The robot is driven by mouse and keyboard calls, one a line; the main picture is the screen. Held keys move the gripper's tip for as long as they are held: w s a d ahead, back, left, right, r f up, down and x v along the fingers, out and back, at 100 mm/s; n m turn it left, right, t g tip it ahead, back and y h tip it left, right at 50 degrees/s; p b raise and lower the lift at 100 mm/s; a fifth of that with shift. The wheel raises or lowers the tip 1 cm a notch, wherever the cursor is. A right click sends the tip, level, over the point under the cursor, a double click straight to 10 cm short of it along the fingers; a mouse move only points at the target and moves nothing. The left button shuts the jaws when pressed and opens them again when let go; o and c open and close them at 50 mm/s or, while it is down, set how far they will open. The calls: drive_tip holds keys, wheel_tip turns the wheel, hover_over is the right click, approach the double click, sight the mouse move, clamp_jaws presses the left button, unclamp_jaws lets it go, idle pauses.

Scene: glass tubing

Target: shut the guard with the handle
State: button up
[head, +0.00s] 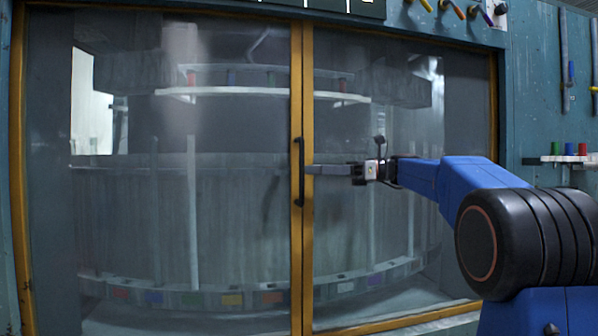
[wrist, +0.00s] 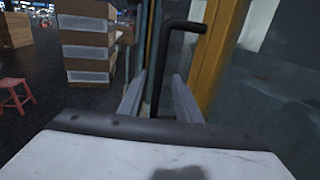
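The guard is a pair of large glass panels in yellow-orange frames (head: 297,90) on a teal machine. A black vertical bar handle (head: 300,185) is fixed to the frame near the middle, where two uprights stand side by side. The wrist view shows the handle (wrist: 158,75) bending at its top toward the orange frame (wrist: 216,55). My gripper (head: 308,170) reaches in from the right at the handle's height. In the wrist view my gripper (wrist: 158,85) is open, with one finger on each side of the handle and gaps visible. I cannot tell whether the guard is fully shut.
Behind the glass is a round carousel with coloured squares along its lower rim (head: 232,300). Tools hang at the upper right, and a small rack (head: 568,158) sits on the right wall. The wrist view shows stacked boxes (wrist: 88,45) and a red stool (wrist: 14,95) on open floor.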

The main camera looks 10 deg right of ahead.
drive_tip(key=s+d, duration=0.2)
drive_tip(key=d, duration=0.8)
drive_tip(key=s+a+f+n+h, duration=0.35)
drive_tip(key=s+a+f, duration=0.4)
drive_tip(key=f, duration=0.35)
drive_tip(key=s+a+f+n+h, duration=0.3)
drive_tip(key=s+a+f+h, duration=0.25)
drive_tip(key=s+f, duration=0.35)
drive_tip(key=s+d+f+n+h, duration=0.3)
drive_tip(key=s+f+n, duration=0.4)
drive_tip(key=s+f, duration=0.3)
drive_tip(key=s+d+f+n+t+h, duration=0.1)
drive_tip(key=s+d+f+n+h, duration=0.3)
drive_tip(key=f, duration=1.2)
drive_tip(key=s+n+h, duration=0.1)
drive_tip(key=s+n, duration=0.2)
drive_tip(key=s, duration=0.3)
drive_tip(key=shift+s+f+h, duration=0.25)
drive_tip(key=shift+f+h, duration=0.05)
drive_tip(key=shift+d, duration=0.1)
